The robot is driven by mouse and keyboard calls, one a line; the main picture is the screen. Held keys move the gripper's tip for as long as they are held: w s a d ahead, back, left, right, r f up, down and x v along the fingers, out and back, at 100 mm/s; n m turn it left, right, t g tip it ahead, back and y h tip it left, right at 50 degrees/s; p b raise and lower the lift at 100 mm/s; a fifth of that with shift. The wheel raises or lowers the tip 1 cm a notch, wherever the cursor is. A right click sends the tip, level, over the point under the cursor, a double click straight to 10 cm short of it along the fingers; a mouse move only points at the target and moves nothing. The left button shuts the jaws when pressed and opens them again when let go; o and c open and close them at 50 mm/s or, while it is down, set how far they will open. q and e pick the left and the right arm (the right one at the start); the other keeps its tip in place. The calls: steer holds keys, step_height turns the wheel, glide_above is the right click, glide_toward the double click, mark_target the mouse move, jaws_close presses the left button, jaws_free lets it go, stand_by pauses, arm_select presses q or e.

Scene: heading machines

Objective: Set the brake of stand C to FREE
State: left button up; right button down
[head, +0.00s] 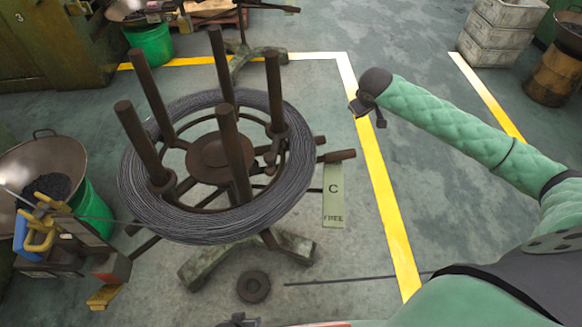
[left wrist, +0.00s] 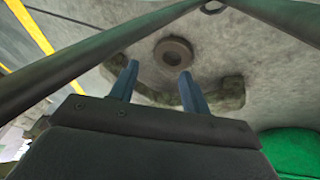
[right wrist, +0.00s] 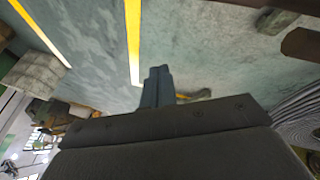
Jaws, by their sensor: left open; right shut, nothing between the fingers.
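Stand C (head: 220,157) is a rusty-brown reel stand with upright posts and a coil of grey wire (head: 145,205) around them. A brown-ended lever handle (head: 340,156) sticks out at its right, above a hanging pale green plate (head: 333,195) marked C and FREE. I cannot tell the brake's setting. My right gripper (head: 365,112) is shut and empty, apart from the handle, to its upper right; its closed fingers show in the right wrist view (right wrist: 158,75). My left gripper (left wrist: 157,72) is open and empty, low near the stand, with a dark ring on the floor beyond its fingers.
The dark ring (head: 254,286) and a thin rod (head: 350,280) lie on the floor in front. A pan (head: 40,165), green bucket (head: 95,210) and tool cart (head: 60,245) stand at left. Grey crates (head: 500,35) stand far right. Floor right of the yellow line (head: 385,195) is clear.

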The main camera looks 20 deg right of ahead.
arm_select(q)
steer(key=w+t, duration=0.2)
steer(key=w+d+t, duration=0.1)
steer(key=shift+w+n+t+h, duration=0.3)
steer(key=shift+w+h, duration=0.1)
arm_select(e)
steer(key=f+m, duration=0.1)
steer(key=f+m+y, duration=0.1)
steer(key=m, duration=0.1)
steer(key=f+m+g, duration=0.1)
steer(key=m, duration=0.1)
steer(key=shift+s+a+y, duration=0.15)
steer(key=shift+a+y, duration=0.15)
arm_select(q)
steer(key=shift+f+b, duration=0.45)
steer(key=shift+f, duration=0.1)
arm_select(e)
step_height(320, 180, down, 10)
steer(key=shift+s+f, duration=0.15)
steer(key=shift+s, duration=0.1)
